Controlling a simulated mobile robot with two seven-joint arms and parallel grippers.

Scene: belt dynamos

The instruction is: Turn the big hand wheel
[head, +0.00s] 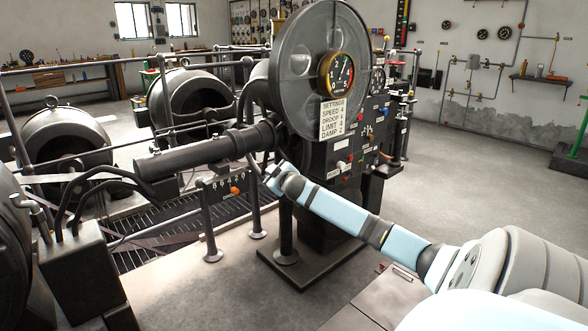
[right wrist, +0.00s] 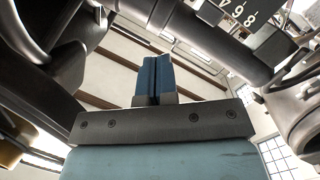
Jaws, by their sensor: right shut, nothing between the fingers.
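The big wheel (head: 297,92) is a large grey disc with round recesses, upright at the top of the dark machine stand. A gauge and a settings plate overlap its lower right. My right arm reaches in from the lower right. My right gripper (head: 270,172) is below the wheel, beside the stand and under the thick horizontal cylinder, apart from the wheel. In the right wrist view the blue fingers (right wrist: 153,78) are together and empty. Dark curved metal parts are close around them; I cannot tell whether any is the wheel. My left gripper is not in view.
The dark cylinder (head: 205,147) runs left from the stand. The control panel (head: 362,150) has knobs and a gauge (head: 336,75). Railings, a floor grating and a small post-mounted panel (head: 229,189) are on the left. The floor at the right (head: 480,180) is clear.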

